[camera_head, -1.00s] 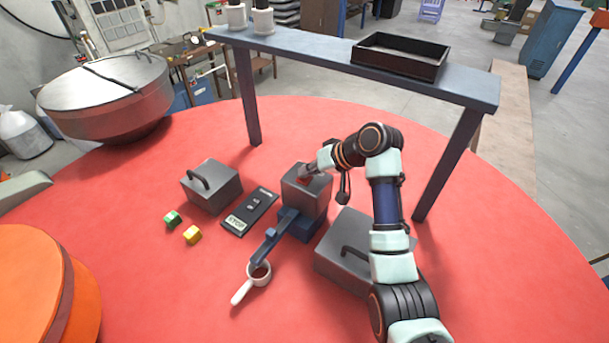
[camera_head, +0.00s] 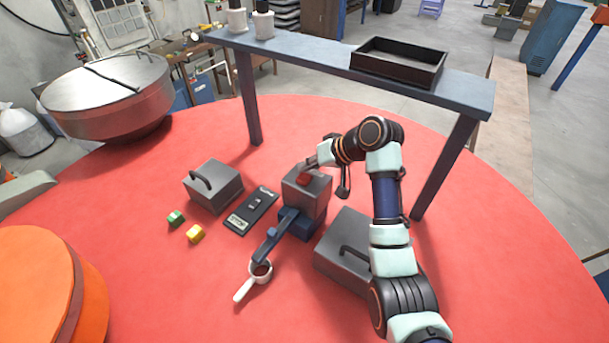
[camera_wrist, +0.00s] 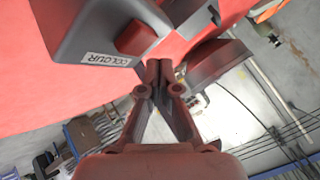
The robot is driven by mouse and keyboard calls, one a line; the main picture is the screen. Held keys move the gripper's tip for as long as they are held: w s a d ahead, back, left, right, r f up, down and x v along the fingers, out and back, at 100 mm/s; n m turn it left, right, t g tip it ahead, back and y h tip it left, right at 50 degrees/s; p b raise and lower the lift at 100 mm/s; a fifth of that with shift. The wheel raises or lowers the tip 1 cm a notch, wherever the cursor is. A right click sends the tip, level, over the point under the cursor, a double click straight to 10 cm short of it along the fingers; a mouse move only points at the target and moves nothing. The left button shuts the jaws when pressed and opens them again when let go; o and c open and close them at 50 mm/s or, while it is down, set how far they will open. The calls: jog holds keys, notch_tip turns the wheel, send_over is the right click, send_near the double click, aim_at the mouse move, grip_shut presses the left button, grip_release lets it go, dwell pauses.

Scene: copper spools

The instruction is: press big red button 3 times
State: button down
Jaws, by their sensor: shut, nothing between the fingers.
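The big red button (camera_head: 304,178) sits on top of a grey box (camera_head: 306,196) with a blue base, near the middle of the red round table. In the wrist view the red button (camera_wrist: 135,38) shows at the upper left, on the grey box beside a label reading "COLOUR". My gripper (camera_head: 311,161) is just behind and above the button in the head view, apart from it. In the wrist view my gripper (camera_wrist: 159,66) has its fingertips together, with nothing between them. The button is fully uncovered.
A handled grey box (camera_head: 338,250) stands right. A shelf (camera_head: 320,60) spans behind.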

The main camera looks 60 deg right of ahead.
aim_at(307, 177)
notch_tip(307, 177, up, 2)
jog(key=shift+r+p, duration=0.2)
jog(key=shift+p, duration=0.4)
jog(key=shift+r, duration=1)
dwell(0.6)
